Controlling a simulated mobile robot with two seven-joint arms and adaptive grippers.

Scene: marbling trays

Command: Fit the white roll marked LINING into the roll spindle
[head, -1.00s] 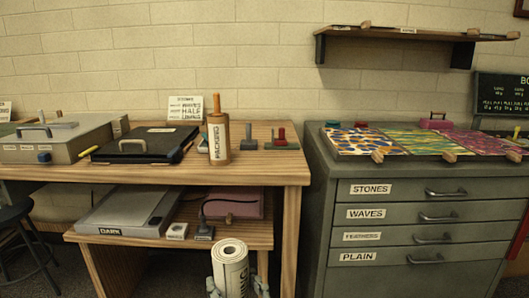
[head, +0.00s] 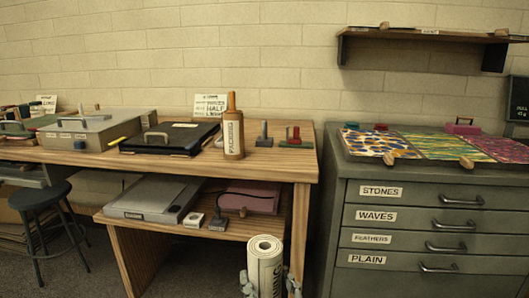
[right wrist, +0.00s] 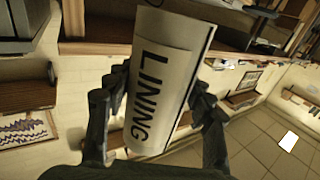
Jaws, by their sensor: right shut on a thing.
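The white roll marked LINING (head: 265,262) stands upright at the bottom of the head view, in front of the wooden bench. My right gripper (head: 269,284) is shut on it, one finger at each side. In the right wrist view the roll (right wrist: 160,80) fills the middle, its LINING label readable. On the bench top an upright wooden rod (head: 231,101) sticks out of a brown roll marked PACKING (head: 233,137); I cannot tell whether this rod is the roll spindle. My left gripper is not in view.
The wooden bench (head: 280,168) also holds a black case (head: 170,138), a grey box (head: 95,130) and small upright tools (head: 264,138). A grey drawer cabinet (head: 350,200) stands at right, with a gap beside the bench. A stool (head: 40,195) stands at left.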

